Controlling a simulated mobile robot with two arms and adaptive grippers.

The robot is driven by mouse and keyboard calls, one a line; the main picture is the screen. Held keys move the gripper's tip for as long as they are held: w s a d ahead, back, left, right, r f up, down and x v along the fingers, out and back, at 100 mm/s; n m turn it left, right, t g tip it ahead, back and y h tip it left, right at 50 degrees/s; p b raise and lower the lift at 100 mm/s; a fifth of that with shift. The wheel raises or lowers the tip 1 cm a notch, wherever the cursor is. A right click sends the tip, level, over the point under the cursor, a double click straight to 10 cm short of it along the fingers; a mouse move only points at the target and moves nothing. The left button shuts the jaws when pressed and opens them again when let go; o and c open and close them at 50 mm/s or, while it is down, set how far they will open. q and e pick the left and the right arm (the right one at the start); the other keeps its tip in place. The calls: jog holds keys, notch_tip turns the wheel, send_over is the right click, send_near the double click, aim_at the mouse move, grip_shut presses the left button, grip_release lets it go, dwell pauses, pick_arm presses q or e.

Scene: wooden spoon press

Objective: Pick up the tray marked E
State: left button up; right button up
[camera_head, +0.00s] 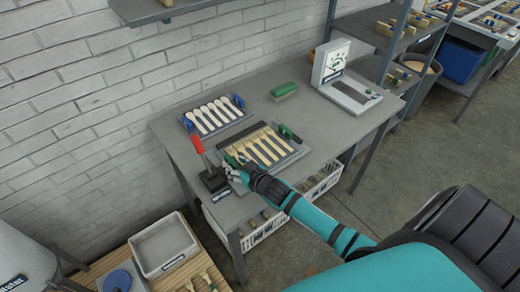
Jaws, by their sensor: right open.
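Two spoon trays are on the grey table. The far tray (217,127) holds several pale spoons and has blue parts at its ends. The near tray (283,157) holds several yellowish wooden spoons and has green parts at its ends. No letter E can be read on either tray. My right gripper (233,166) is open at the left front end of the near tray, beside its green part. I cannot tell whether it touches the tray. The gripper hides part of that end. My left gripper is not in view.
A red-handled lever press (212,176) stands just left of my right gripper. A green block (284,90) and a white device (335,72) are farther back on the table (318,125). White baskets sit below the table. A brick wall is behind it.

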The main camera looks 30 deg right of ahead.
aim_at(233, 162)
jog(key=x, duration=0.3)
jog(key=shift+d+f, duration=0.1)
jog(key=shift+f, duration=0.05)
jog(key=shift+c, duration=0.2)
grip_shut()
